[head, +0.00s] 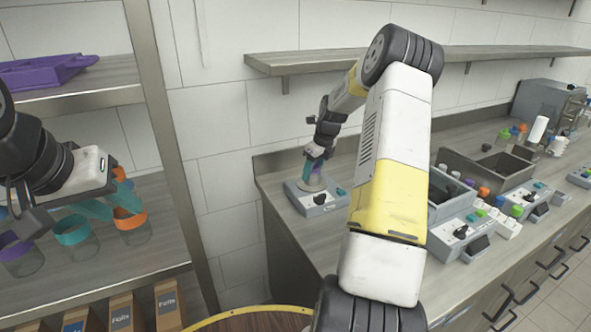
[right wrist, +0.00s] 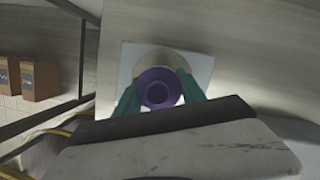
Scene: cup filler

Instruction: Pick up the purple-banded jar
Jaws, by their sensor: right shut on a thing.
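A purple-banded jar (right wrist: 158,88) is between the teal fingers of my right gripper (right wrist: 160,97) in the right wrist view, seen from above with its round opening up. In the head view, my right gripper (head: 314,172) is over a grey machine (head: 322,207) at the left end of the counter, and the jar is mostly hidden by the fingers. The gripper is shut on the jar, over the machine's round plate; I cannot tell whether the jar touches it. Another purple-banded jar (head: 17,256) stands on the left shelf. My left gripper (head: 112,203) is open, its teal fingers apart, near the shelf's jars.
A teal-banded jar (head: 74,238) and an orange-banded jar (head: 131,226) stand on the shelf. A purple tray (head: 45,72) lies on the shelf above. Boxes (head: 124,312) stand below.

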